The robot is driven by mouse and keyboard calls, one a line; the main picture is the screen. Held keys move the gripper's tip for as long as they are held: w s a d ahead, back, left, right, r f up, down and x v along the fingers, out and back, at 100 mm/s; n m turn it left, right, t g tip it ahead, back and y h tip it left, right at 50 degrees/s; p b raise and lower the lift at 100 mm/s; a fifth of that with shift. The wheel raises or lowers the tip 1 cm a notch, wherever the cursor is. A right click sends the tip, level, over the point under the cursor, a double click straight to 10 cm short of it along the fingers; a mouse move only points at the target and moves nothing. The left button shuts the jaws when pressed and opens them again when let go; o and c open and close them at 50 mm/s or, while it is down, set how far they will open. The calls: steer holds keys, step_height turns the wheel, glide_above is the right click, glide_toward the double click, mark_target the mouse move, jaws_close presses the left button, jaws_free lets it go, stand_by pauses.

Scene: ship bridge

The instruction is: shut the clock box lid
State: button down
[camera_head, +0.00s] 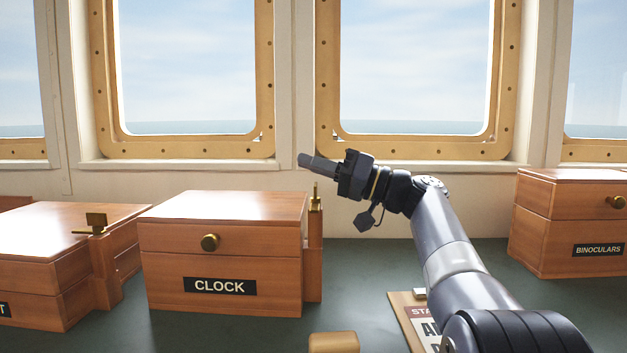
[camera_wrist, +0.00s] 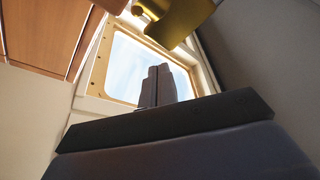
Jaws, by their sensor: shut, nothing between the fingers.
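The clock box (camera_head: 222,285) is a brown wooden box with a black CLOCK label, standing on the dark green counter. A brass catch (camera_head: 315,198) stands upright on a wooden post at the box's right side. My gripper (camera_head: 303,160) is shut and empty, pointing left, above and behind the lid's right end in the picture. In the wrist view, its closed fingers (camera_wrist: 158,86) show below a brass piece (camera_wrist: 172,20).
Another wooden box (camera_head: 70,230) with a brass catch stands close at the left. The BINOCULARS box (camera_head: 570,225) is at the right. A clipboard (camera_head: 408,310) and a tan block (camera_head: 334,342) lie in front. Window frames (camera_head: 420,147) rise behind the counter.

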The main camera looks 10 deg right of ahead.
steer(key=shift+s+a+f+n+b, duration=0.1)
steer(key=shift+s+f+n+b, duration=0.25)
steer(key=shift+s+n+b, duration=0.3)
steer(key=shift+w, duration=0.1)
steer(key=shift+g+y, duration=0.3)
steer(key=p+v, duration=0.1)
steer(key=v, duration=0.9)
steer(key=shift+d, duration=0.35)
steer(key=x, duration=1.1)
steer(key=shift+w+d+m, duration=0.1)
steer(key=shift+m, duration=0.15)
